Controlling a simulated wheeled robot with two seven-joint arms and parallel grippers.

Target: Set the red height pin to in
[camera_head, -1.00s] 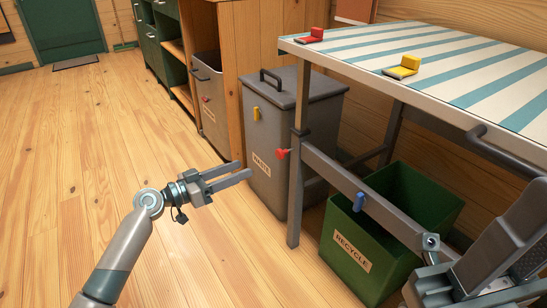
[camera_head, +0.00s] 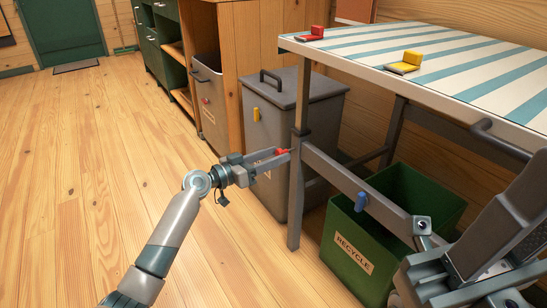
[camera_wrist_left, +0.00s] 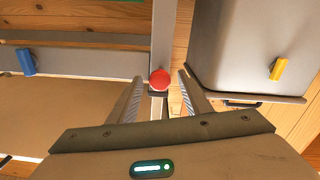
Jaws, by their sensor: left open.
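The red height pin (camera_head: 283,151) sticks out from the grey table leg, just below its collar. It also shows as a round red knob (camera_wrist_left: 160,79) in the left wrist view. My left gripper (camera_head: 284,157) is open, with its fingertips at the pin. In the left wrist view the two fingers (camera_wrist_left: 160,82) stand on either side of the knob, with a gap visible on each side. My right arm shows at the lower right of the head view, but I cannot make out its fingertips.
The striped table (camera_head: 470,94) carries a red block (camera_head: 311,34) and a yellow block (camera_head: 404,62). A blue pin (camera_head: 360,202) sits on the lower rail. A green recycle bin (camera_head: 345,259) stands under the table; a grey waste bin (camera_head: 325,105) is behind the leg.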

